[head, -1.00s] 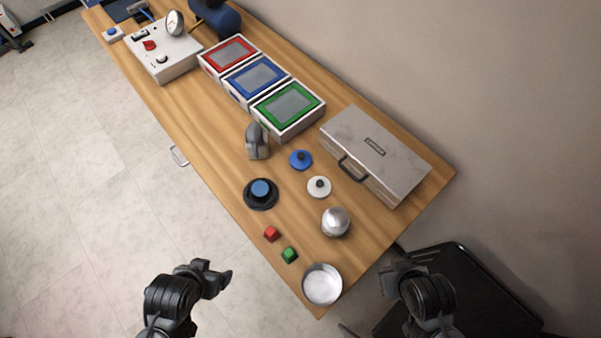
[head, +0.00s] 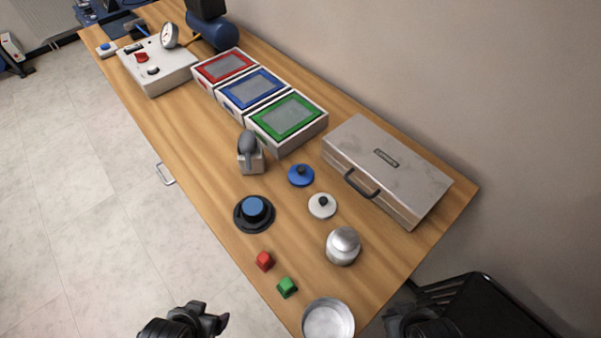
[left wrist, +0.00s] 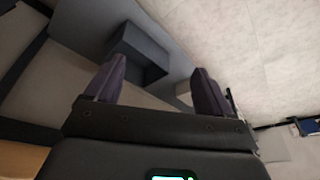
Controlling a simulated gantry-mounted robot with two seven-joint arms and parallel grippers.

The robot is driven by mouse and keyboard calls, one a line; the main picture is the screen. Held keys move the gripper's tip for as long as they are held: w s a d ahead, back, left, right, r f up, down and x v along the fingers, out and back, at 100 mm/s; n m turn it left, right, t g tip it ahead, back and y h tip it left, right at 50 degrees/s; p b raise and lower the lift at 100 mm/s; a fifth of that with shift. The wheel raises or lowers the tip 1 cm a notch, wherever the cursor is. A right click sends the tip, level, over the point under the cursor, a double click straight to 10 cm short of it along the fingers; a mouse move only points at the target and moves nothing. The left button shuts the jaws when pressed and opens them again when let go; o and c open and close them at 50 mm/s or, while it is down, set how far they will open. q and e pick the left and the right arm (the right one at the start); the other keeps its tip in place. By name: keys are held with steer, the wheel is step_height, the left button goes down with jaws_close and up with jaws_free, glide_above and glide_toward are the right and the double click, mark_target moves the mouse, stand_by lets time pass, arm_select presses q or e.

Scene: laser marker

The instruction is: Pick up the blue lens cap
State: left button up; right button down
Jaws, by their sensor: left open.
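A blue round cap with a dark knob (head: 301,176), which I take to be the blue lens cap, lies flat on the wooden table, left of the grey case. A similar white cap (head: 322,206) lies just in front of it, apart from it. My left gripper (head: 216,322) is at the bottom edge of the head view, off the table's left side and far from the caps. In the left wrist view its two fingers (left wrist: 157,82) are apart with nothing between them. My right gripper (head: 415,322) is partly cut off at the bottom; its fingers are unclear.
A black chair (head: 490,310) stands right.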

stand_by(0.3)
arm_select(q)
steer(key=shift+d, duration=0.15)
steer(key=c, duration=0.6)
